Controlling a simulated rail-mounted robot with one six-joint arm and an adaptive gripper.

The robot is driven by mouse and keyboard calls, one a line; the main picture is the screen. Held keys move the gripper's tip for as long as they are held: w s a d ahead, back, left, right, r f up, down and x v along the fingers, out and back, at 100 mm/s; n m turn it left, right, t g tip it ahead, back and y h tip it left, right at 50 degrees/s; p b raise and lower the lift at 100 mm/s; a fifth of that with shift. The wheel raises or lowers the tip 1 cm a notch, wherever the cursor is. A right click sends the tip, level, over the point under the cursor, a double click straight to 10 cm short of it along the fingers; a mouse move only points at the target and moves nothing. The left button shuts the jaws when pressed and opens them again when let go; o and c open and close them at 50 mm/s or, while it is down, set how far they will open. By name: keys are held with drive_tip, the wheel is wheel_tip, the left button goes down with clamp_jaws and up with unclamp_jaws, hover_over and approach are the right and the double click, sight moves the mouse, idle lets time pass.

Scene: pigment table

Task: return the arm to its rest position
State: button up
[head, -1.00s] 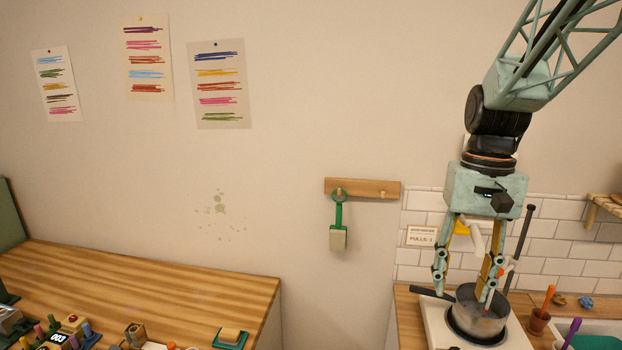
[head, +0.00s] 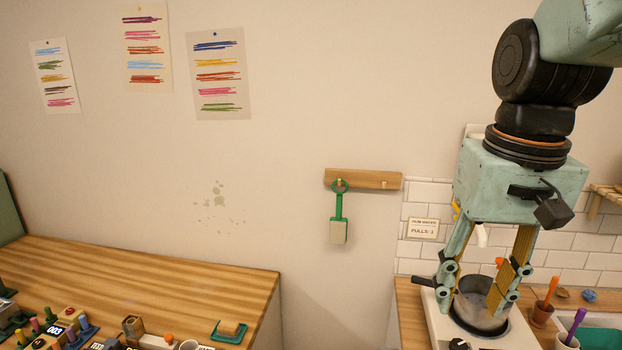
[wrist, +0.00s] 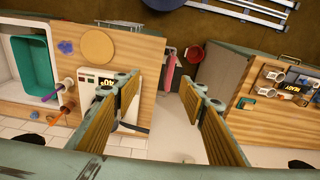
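My gripper (head: 474,298) hangs fingers-down at the right of the head view, in front of a grey metal pot (head: 480,322) on a white hot plate (head: 443,328). Its two fingers are spread apart with nothing between them. In the wrist view my gripper (wrist: 158,88) also shows open and empty, with pale floor beyond the gap. The hot plate (wrist: 90,84) lies behind the left finger there, and the pot is mostly hidden. My upper arm runs out of the head view at top right.
A wooden worktop (head: 130,275) with several small items is at left. A green-handled brush (head: 339,215) hangs from a wall rail (head: 362,180). Right of the pot stand cups with an orange (head: 552,290) and a purple tool (head: 575,325). A teal basin (wrist: 32,65) is at far left in the wrist view.

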drive_tip(key=s+a+f+t+b, duration=0.1)
drive_tip(key=s, duration=0.6)
drive_tip(key=s+a+f+n+t+b, duration=0.1)
drive_tip(key=s+a+b, duration=0.1)
drive_tip(key=s, duration=0.5)
drive_tip(key=shift+a+f+n+t+b, duration=0.25)
drive_tip(key=shift+a+n+t+b, duration=0.05)
drive_tip(key=shift+t, duration=0.1)
drive_tip(key=shift+d, duration=0.15)
